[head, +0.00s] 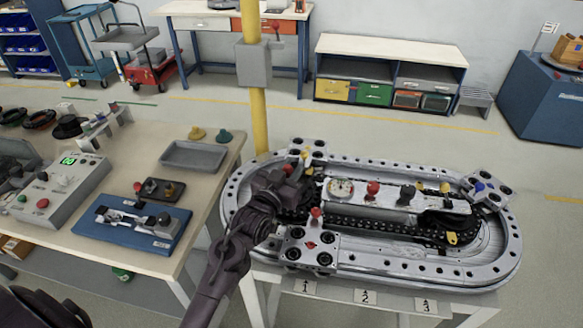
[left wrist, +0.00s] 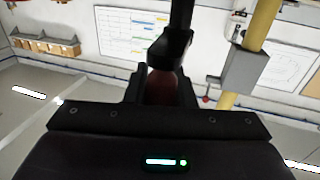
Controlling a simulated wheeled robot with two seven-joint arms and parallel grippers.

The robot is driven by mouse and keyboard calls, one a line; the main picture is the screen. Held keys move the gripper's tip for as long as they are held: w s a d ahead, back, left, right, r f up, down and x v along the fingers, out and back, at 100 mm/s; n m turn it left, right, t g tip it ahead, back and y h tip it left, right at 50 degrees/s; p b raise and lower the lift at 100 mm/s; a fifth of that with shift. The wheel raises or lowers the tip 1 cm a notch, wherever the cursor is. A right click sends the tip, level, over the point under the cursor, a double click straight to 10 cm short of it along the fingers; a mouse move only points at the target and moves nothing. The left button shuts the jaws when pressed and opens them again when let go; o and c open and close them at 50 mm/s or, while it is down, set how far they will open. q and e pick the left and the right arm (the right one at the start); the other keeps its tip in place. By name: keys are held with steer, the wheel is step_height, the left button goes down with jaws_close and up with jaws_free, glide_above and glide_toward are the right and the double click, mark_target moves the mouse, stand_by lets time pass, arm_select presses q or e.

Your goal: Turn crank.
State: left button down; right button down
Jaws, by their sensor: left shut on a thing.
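The oval metal ring track (head: 400,272) stands on a table at the right in the head view. My left gripper (head: 292,188) is over the track's left end, with my arm reaching up from below. The left wrist view shows it shut on a dark reddish handle (left wrist: 162,88), which I take as the crank's grip. A black rod and bracket (left wrist: 172,48) rise just beyond the handle. In the head view my gripper and wrist hide most of the crank, so its angle cannot be told. My right gripper is not in view.
A yellow post (head: 258,115) with a grey box (head: 253,62) rises close behind the track. A carriage block with a red knob (head: 316,213) sits at the track's front left, near my wrist. A workbench (head: 215,180) with a tray and devices stands at the left.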

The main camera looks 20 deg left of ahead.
arm_select(q)
steer(key=shift+w+d+n+y, duration=0.1)
steer(key=shift+d+n+y, duration=0.15)
steer(key=shift+n+y, duration=0.65)
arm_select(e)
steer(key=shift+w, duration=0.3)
arm_select(q)
steer(key=c, duration=1.2)
jaws_free()
steer(key=shift+c, duration=0.2)
steer(key=shift+s+f, duration=0.15)
steer(key=shift+s, duration=0.3)
steer(key=s+b, duration=0.2)
steer(key=s, duration=0.5)
steer(key=shift+d, duration=0.3)
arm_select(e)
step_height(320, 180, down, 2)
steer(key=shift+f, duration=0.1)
